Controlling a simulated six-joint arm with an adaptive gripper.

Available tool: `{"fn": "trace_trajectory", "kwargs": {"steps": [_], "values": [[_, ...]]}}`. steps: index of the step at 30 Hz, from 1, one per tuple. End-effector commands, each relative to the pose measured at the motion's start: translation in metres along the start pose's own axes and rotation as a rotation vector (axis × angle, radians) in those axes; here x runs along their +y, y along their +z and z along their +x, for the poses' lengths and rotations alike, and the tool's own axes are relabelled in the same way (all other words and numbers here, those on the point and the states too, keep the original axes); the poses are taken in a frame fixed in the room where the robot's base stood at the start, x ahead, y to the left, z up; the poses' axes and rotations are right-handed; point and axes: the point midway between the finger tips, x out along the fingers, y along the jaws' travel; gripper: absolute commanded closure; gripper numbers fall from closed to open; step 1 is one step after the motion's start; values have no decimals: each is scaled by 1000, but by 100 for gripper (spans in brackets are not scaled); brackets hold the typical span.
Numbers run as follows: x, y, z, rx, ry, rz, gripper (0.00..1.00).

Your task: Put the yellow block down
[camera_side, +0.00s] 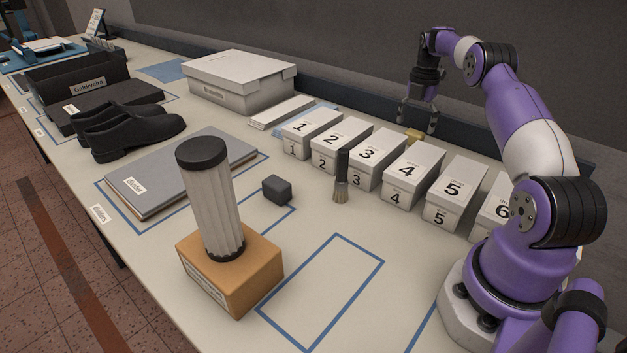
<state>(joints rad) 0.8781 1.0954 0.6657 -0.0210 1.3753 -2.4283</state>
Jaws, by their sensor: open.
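The yellow block (414,135) shows behind the white box numbered 4, near the back of the table. Its lower part is hidden by the numbered boxes. My gripper (418,120) points down over it from the back right, with its two fingers spread apart. The block appears just below and between the fingertips. I cannot tell whether a finger touches it.
White numbered boxes (405,173) stand in a row in front of the block. A brush (341,178) stands beside them. A dark grey block (277,190), a column on an orange base (238,278) and black shoes (130,130) are farther left. The blue-outlined rectangle (325,290) is empty.

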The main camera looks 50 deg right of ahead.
Motion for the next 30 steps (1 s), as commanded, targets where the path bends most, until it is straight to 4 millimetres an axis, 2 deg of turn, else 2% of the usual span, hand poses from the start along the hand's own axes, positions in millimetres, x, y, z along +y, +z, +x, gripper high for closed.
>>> {"fn": "trace_trajectory", "kwargs": {"steps": [3,7,11,14,16,18,20,24,27,30], "values": [[0,1,-21,-3,3,0,13],[2,-2,-36,-4,3,8,13],[18,-24,-63,-23,27,92,13],[36,-65,-98,-44,73,242,13],[44,-105,-123,-51,120,378,13],[44,-146,-145,-45,173,521,13],[38,-182,-158,-27,217,644,13],[7,-257,-174,54,312,929,13],[-25,-300,-171,141,362,1125,13],[-55,-329,-159,234,386,1290,13]]}}
